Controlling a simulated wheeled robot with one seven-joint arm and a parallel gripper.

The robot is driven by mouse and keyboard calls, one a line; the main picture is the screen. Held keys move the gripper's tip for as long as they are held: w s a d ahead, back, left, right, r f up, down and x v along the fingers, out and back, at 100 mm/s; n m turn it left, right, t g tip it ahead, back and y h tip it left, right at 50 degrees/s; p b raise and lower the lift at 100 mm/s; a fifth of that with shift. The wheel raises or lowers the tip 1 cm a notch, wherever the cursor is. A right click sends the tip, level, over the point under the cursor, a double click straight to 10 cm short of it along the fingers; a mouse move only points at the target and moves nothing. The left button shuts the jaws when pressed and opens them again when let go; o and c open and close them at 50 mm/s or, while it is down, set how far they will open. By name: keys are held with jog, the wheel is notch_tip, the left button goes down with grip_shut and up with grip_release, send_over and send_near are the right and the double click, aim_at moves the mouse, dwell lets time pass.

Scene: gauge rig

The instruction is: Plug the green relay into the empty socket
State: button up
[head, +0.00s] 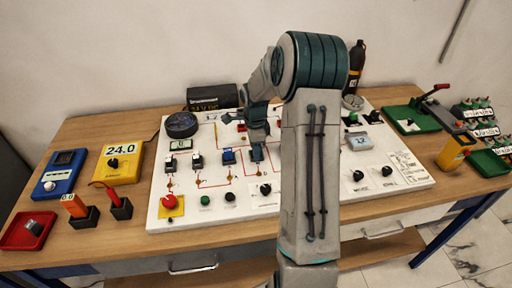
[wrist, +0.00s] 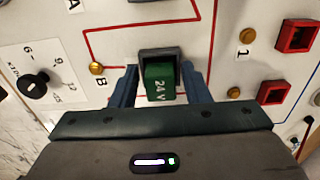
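The green relay (wrist: 160,84), marked 24 V, shows in the wrist view on the white panel, in front of a dark socket (wrist: 158,54). Whether it is fully seated cannot be told. My gripper (wrist: 160,82) has one blue finger on each side of the relay. Narrow gaps show between the fingers and the relay, so they look open around it. In the head view my gripper (head: 257,154) is low over the middle of the panel, right of a blue relay (head: 228,156). The green relay cannot be made out there.
The white panel (head: 300,199) carries dark relays (head: 197,161), knobs and a red button (head: 169,201). In the wrist view, red-rimmed squares (wrist: 273,92) are at the right, and a black knob (wrist: 34,85) and a brass terminal (wrist: 96,68) at the left. A yellow meter (head: 119,160) stands left of the panel.

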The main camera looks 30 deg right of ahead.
jog(key=shift+r, duration=0.1)
notch_tip(320, 180, up, 11)
jog(key=s+a+r+n+t, duration=0.1)
jog(key=s+a+r+n, duration=0.6)
jog(key=s+a+n, duration=0.3)
jog(key=s+a+f+n+t, duration=0.1)
jog(key=s+a+n, duration=0.1)
jog(key=s+n, duration=0.3)
jog(key=s+a+f+n+t, duration=0.1)
jog(key=s+a+n, duration=0.2)
jog(key=s+n, duration=0.3)
jog(key=s+b, duration=0.1)
jog(key=s, duration=0.4)
jog(key=shift+f, duration=0.35)
jog(key=shift+a, duration=0.1)
dwell(1.2)
